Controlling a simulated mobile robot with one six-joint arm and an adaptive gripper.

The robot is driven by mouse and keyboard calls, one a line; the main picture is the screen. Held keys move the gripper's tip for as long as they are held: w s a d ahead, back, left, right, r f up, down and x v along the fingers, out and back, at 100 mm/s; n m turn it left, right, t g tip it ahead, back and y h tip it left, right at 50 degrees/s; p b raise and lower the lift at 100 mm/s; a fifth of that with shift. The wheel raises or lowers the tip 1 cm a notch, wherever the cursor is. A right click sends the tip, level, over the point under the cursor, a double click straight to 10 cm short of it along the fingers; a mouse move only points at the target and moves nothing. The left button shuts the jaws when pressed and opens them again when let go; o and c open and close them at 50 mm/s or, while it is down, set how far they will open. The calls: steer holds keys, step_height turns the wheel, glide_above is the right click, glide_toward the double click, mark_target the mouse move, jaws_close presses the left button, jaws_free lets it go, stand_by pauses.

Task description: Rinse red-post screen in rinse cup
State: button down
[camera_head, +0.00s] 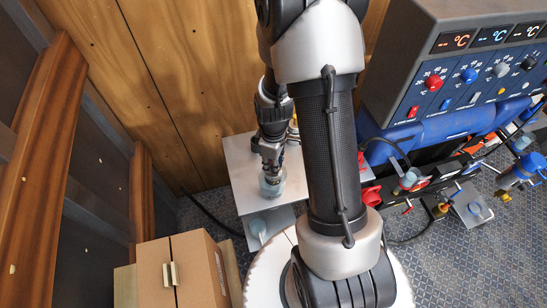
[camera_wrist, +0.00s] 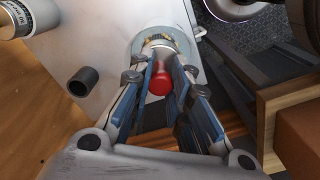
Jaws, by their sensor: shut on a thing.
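My gripper (camera_wrist: 157,85) is shut on the red-post screen (camera_wrist: 160,83), whose red post end shows between the blue-padded fingers in the wrist view. The screen's lower part reaches into the rinse cup (camera_wrist: 136,46), a pale translucent round cup below the fingers. In the head view my gripper (camera_head: 271,165) points down over the cup (camera_head: 272,187), which stands on the front part of a light grey metal plate (camera_head: 241,165). How deep the screen sits in the cup is hidden.
A dark hollow cylinder (camera_wrist: 83,80) stands on the plate near the cup. A control box (camera_head: 460,70) with dials and a blue machine stands at right. A cardboard box (camera_head: 195,270) stands at the front left. A wooden wall (camera_head: 180,80) is behind.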

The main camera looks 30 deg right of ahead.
steer(key=shift+a+r, duration=0.1)
steer(key=shift+r, duration=0.1)
steer(key=shift+r+p, duration=2.45)
steer(key=shift+r, duration=0.75)
steer(key=shift+w+a+r+p, duration=0.1)
steer(key=shift+r+p, duration=0.25)
steer(key=shift+r, duration=0.15)
steer(key=shift+w+a+r+p, duration=0.1)
steer(key=shift+r+p, duration=0.25)
steer(key=shift+r, duration=0.15)
steer(key=shift+s+d+r+p, duration=0.1)
steer(key=shift+r+p, duration=0.4)
steer(key=shift+r, duration=0.15)
steer(key=shift+f, duration=0.15)
